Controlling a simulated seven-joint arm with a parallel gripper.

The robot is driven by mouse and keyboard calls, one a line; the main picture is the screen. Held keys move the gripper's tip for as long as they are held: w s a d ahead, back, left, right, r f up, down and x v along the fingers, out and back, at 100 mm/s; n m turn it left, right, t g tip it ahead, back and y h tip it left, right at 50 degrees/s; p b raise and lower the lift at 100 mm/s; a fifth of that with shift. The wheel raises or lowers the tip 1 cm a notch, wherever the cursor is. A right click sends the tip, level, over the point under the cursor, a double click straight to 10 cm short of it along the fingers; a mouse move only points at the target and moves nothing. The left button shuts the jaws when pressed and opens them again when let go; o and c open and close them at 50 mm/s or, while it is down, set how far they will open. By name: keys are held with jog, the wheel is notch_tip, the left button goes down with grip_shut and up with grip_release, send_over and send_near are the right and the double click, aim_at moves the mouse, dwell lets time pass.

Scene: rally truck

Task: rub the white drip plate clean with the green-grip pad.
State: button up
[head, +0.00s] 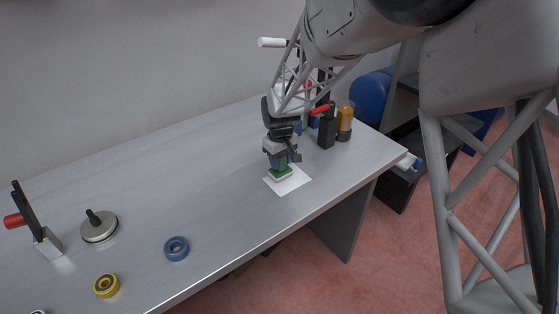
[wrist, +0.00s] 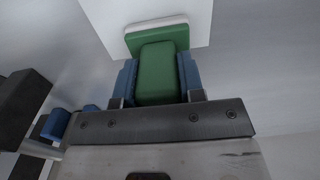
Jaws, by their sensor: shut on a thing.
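The white drip plate (head: 296,184) lies flat on the grey bench, toward its right end. It also shows in the wrist view (wrist: 105,22). The pad (head: 283,172) has a green grip and a pale bottom layer, and it is on or just over the plate; I cannot tell if it touches. In the wrist view the pad's green grip (wrist: 157,72) sits between the blue fingertips of my gripper (wrist: 158,80). My gripper is shut on the grip, above the plate. No marks show on the visible part of the plate.
On the bench (head: 200,180), a black block (head: 326,128) and an orange-topped cylinder (head: 345,122) stand close behind the plate. A blue ring (head: 176,248), a yellow ring (head: 107,285), a round knobbed weight (head: 99,227) and a red-handled clamp (head: 40,232) lie left. The bench's middle is clear.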

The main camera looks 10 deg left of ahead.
jog(key=shift+w+d+f, duration=0.15)
jog(key=shift+w+d, duration=0.3)
jog(key=shift+d, duration=0.05)
jog(key=shift+f, duration=0.1)
jog(key=shift+s, duration=0.1)
dwell(0.4)
jog(key=shift+s+a, duration=0.5)
jog(key=shift+a, duration=0.1)
jog(key=shift+w+d+r, duration=0.15)
jog(key=shift+r, duration=0.05)
jog(key=shift+w+d+f, duration=0.2)
jog(key=shift+w+d, duration=0.3)
dwell(0.5)
jog(key=shift+s, duration=0.1)
